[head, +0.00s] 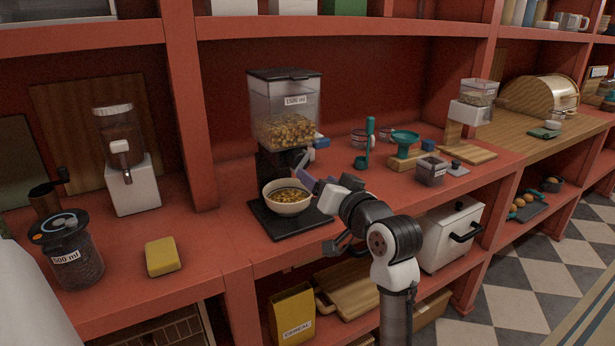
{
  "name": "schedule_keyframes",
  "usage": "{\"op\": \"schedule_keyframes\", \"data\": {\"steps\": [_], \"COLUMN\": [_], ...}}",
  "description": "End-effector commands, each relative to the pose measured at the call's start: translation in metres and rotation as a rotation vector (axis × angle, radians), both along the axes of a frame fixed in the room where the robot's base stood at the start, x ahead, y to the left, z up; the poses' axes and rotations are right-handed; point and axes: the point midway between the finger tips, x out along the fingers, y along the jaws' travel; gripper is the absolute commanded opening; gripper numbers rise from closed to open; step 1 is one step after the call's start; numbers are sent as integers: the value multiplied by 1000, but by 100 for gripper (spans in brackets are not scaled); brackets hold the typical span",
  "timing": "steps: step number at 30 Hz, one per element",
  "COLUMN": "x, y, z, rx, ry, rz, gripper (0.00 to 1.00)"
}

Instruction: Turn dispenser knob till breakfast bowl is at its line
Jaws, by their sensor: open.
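The cereal dispenser (285,105) stands on the shelf counter in the head view. Its clear hopper, labelled 1,500 ml, is partly full of cereal. A small blue-grey part at its right side (320,142) looks like the knob. The cream breakfast bowl (288,208) sits upright on the dispenser's black base, below the hopper, with cereal inside. I cannot make out a fill line in it. My gripper (306,170) is open, just right of the dispenser's lower front and above the bowl's right side. Whether it touches the knob, I cannot tell.
A white dispenser (130,180), a dark-lidded jar (70,255) and a yellow sponge (162,257) stand left. A teal funnel on a stand (405,145) and a small dark container (431,172) stand right.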

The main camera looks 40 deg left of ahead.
Motion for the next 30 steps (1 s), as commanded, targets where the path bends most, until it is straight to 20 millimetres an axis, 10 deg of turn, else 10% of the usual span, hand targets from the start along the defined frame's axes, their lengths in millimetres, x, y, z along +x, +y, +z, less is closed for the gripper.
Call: {"op": "schedule_keyframes", "data": {"steps": [9, 30], "x": [-16, -18], "y": [-40, -43], "z": [0, 0], "rx": [0, 0], "ry": [-1, 0], "rz": [-1, 0], "gripper": [62, 62]}}
